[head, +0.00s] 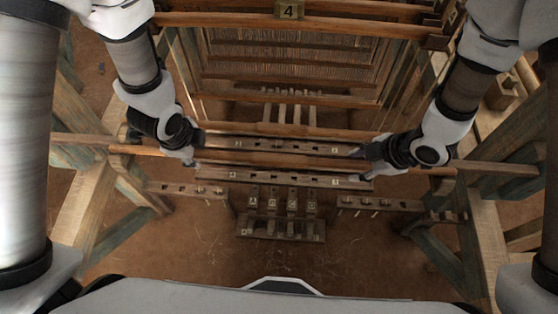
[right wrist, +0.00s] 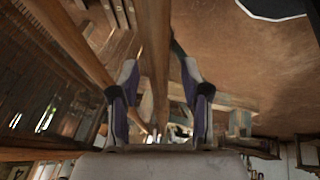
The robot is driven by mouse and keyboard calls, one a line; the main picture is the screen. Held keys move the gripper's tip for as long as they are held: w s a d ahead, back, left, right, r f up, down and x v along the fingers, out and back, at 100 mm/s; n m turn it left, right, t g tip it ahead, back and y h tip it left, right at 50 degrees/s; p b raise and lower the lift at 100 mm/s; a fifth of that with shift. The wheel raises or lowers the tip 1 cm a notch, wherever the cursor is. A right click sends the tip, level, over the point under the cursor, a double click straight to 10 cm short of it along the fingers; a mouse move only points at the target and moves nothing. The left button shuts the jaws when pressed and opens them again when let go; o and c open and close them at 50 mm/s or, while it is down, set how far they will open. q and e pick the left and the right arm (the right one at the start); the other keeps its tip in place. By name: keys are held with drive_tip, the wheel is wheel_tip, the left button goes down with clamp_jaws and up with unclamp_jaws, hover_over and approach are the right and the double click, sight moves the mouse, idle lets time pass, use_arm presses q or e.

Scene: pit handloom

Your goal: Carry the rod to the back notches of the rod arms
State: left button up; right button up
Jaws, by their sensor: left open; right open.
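A long brown rod (head: 270,158) runs across the loom from left to right. My left gripper (head: 190,158) is open at the rod's left part, and the head view does not show clearly whether it touches. My right gripper (head: 364,153) is open at the right part. In the right wrist view the rod (right wrist: 156,55) passes between the two spread fingers (right wrist: 158,90) of my right gripper. I cannot make out the back notches of the rod arms for certain; the arms and grippers cover parts of the rod's ends.
Dark slotted boards lie behind (head: 270,145) and in front (head: 285,178) of the rod. Short pegged bars stand at left (head: 190,190) and right (head: 380,203). Treadles (head: 280,210) sit low in the middle. Timber frame posts flank both sides. Bare floor shows in front.

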drive_tip(key=shift+s+r, duration=0.1)
drive_tip(key=shift+s, duration=0.1)
drive_tip(key=shift+d+r, duration=0.15)
drive_tip(key=shift+r, duration=0.15)
use_arm(q)
drive_tip(key=v, duration=0.6)
drive_tip(key=shift+s+r, duration=0.15)
drive_tip(key=shift+r, duration=0.05)
use_arm(e)
drive_tip(key=v, duration=1.1)
drive_tip(key=shift+s, duration=0.15)
drive_tip(key=shift+r, duration=0.1)
use_arm(q)
drive_tip(key=shift+s, duration=0.1)
use_arm(e)
drive_tip(key=shift+s, duration=0.1)
